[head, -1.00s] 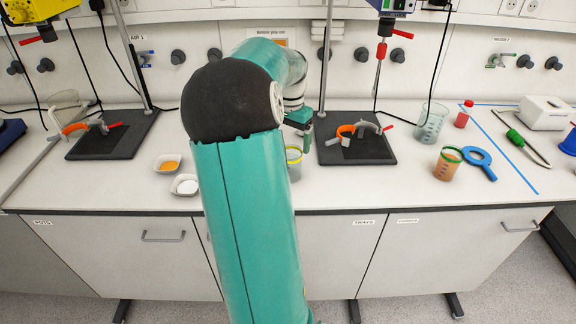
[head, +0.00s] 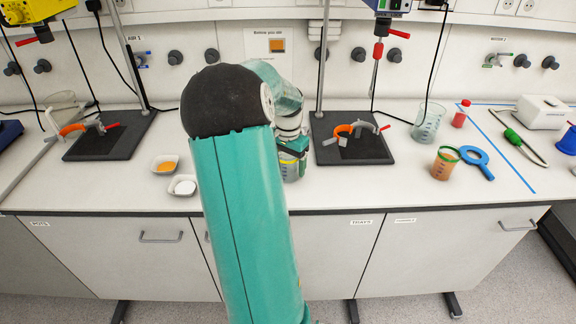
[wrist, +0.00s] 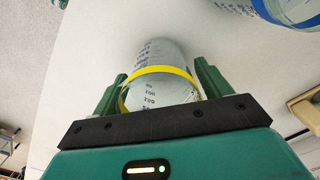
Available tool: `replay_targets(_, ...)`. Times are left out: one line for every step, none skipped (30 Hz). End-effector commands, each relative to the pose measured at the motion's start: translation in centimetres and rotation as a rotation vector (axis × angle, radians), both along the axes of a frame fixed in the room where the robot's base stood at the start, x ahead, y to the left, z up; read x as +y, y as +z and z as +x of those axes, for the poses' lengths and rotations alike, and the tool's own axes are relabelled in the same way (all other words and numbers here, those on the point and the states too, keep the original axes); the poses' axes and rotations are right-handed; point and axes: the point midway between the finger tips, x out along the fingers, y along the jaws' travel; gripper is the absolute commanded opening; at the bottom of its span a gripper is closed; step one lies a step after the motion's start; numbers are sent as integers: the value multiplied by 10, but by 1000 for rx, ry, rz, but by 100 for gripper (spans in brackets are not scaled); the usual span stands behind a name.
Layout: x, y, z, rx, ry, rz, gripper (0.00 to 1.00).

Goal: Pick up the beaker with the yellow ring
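The clear beaker with the yellow ring (head: 291,172) stands on the white bench, partly hidden by my gripper and arm. In the wrist view the beaker (wrist: 160,97) shows its yellow ring and printed graduations. My gripper (wrist: 160,70) is open, with one green finger on each side of the beaker. The fingers are close to its wall, and I cannot tell whether either touches it. In the head view my gripper (head: 293,150) is at the beaker's upper part.
A dark stand base (head: 350,150) with an orange clamp is just right of the beaker. Two small dishes, one with orange powder (head: 166,165) and one with white powder (head: 183,186), lie left. A green-ringed beaker of brown liquid (head: 444,163) and a larger beaker (head: 427,123) stand right.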

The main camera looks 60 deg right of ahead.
Motion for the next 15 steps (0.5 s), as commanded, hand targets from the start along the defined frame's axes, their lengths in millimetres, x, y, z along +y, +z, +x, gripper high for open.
replay_targets(0, 0, 0, 0, 0, 0, 67)
replay_targets(0, 0, 0, 0, 0, 0, 61)
replay_targets(0, 0, 0, 0, 0, 0, 53)
replay_targets(0, 0, 0, 0, 0, 0, 47)
replay_targets(0, 0, 0, 0, 0, 0, 41)
replay_targets(0, 0, 0, 0, 0, 0, 33)
replay_targets(0, 0, 0, 0, 0, 0, 29)
replay_targets(0, 1, 0, -1, 0, -1, 29)
replay_targets(0, 1, 0, -1, 0, -1, 29)
replay_targets(0, 1, 0, -1, 0, -1, 29)
replay_targets(0, 1, 0, -1, 0, -1, 29)
replay_targets(0, 1, 0, -1, 0, -1, 29)
replay_targets(0, 1, 0, -1, 0, -1, 29)
replay_targets(0, 1, 0, -1, 0, -1, 29)
replay_targets(0, 1, 0, -1, 0, -1, 29)
